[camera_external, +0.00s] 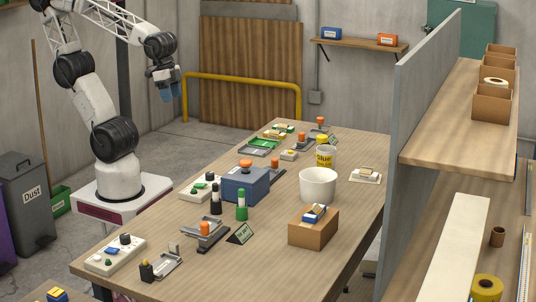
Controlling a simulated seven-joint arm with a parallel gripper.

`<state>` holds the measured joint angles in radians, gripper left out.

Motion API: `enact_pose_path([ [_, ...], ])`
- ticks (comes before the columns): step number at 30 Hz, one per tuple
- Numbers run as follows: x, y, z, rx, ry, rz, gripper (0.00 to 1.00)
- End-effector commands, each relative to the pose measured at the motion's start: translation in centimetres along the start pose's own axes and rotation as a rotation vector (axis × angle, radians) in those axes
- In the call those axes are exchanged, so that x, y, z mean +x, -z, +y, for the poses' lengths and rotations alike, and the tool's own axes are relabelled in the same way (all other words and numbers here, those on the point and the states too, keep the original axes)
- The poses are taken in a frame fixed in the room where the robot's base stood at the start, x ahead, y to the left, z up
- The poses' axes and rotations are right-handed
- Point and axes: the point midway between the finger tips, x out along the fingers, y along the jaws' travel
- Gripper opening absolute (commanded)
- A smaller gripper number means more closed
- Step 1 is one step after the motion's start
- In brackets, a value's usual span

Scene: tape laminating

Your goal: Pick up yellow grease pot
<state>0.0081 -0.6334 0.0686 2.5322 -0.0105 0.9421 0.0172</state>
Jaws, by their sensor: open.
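No pot that I can clearly read as grease is in view. A yellow-lidded jar (323,157) stands upright towards the far right of the workbench, behind the white bowl; the label seems to read "Glue". I cannot tell which of these is the grease pot. My gripper (170,94) is open, with blue fingers pointing down. It hangs at the upper left, well apart from both, and nothing shows between its fingers.
The wooden bench (290,235) holds a white bowl (318,185), a blue box (246,185), a brown box (313,228), a green bottle (241,205) and several tools. A grey partition (418,110) borders its right side. A yellow rail (240,78) stands behind.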

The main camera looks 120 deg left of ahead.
Motion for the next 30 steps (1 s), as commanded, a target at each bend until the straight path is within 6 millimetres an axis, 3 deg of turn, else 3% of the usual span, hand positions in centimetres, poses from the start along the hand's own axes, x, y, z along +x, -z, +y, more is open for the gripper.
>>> enact_pose_path([
  [8,0.0,0.0,0.0,0.0,0.0,0.0,0.52],
  [13,0.0,0.0,0.0,0.0,0.0,0.0,0.76],
  [23,0.1,0.1,-0.1,0.005,0.005,-0.003,0.76],
  [30,0.9,1.7,-1.8,0.073,0.08,-0.035,0.76],
])
